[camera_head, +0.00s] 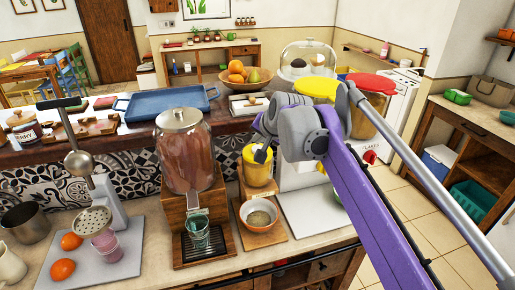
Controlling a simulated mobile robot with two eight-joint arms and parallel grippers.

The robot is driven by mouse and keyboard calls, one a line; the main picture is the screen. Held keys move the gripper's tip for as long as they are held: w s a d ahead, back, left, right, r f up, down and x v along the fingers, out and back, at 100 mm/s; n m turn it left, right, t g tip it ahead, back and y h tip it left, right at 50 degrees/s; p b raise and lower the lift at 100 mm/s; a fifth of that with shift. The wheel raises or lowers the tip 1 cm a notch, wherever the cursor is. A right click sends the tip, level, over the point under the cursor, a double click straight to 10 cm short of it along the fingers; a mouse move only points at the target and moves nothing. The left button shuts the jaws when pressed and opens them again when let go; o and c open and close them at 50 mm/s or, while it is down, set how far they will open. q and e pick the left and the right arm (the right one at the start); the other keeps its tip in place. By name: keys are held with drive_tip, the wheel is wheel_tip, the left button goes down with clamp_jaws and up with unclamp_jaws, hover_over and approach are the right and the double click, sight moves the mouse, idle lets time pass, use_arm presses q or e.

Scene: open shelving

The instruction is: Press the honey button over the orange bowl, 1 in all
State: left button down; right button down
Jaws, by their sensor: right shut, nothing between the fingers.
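My right gripper (262,153) is shut and empty, at the top of the yellow jar in the picture. I cannot tell whether it touches the jar. The honey button is not clearly seen, and the gripper may hide it. My left gripper is not in view.
A tall glass dispenser (186,155) with a green cup (198,231) stands to the left. Farther left is a metal press (85,175) with oranges. A blue tray (167,103) lies behind.

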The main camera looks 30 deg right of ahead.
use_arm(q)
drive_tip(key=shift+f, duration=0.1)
use_arm(e)
drive_tip(key=shift+f, duration=0.3)
